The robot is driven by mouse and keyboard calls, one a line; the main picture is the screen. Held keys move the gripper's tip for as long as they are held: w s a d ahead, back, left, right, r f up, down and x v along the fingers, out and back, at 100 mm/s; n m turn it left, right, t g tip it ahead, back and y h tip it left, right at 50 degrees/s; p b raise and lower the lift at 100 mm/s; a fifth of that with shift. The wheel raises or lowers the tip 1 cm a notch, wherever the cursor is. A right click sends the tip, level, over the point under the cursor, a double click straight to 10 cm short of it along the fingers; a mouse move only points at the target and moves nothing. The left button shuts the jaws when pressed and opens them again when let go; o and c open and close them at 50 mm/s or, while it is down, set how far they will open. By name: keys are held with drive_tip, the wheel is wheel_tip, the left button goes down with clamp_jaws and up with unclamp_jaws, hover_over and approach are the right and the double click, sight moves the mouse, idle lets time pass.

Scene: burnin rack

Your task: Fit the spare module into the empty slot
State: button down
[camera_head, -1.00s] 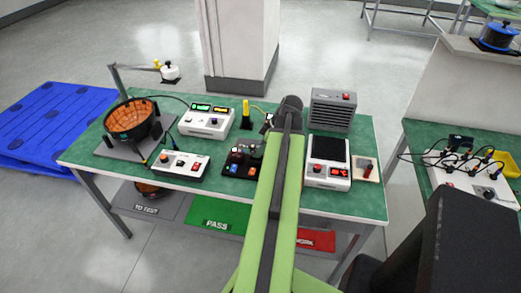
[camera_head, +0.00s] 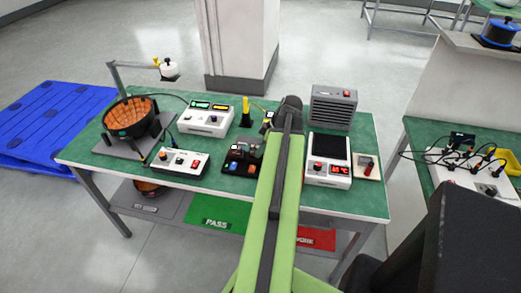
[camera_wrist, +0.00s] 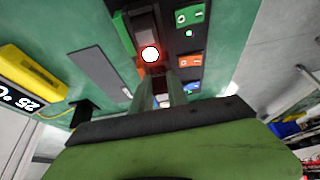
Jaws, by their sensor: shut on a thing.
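My gripper (camera_wrist: 163,88) is shut on a small dark piece (camera_wrist: 160,76), which I take to be the spare module; the fingers and glare hide most of it. It is over the black rack (camera_wrist: 192,58), beside a column of green, orange and blue switches. A grey-brown block (camera_wrist: 147,28) with a bright white light and red glow lies just beyond the fingertips. I cannot tell whether the held piece is inside a slot or above it. In the head view the rack (camera_head: 243,158) is partly covered by my arm, and the gripper is not clear there.
A yellow meter (camera_wrist: 30,75) and a grey slab (camera_wrist: 100,75) lie left of the rack in the wrist view.

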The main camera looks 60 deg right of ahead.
drive_tip(key=shift+f, duration=0.3)
drive_tip(key=c, duration=1.2)
unclamp_jaws()
drive_tip(key=p+v, duration=1.5)
drive_tip(key=v, duration=0.2)
drive_tip(key=shift+s+r, duration=0.15)
drive_tip(key=shift+r, duration=0.05)
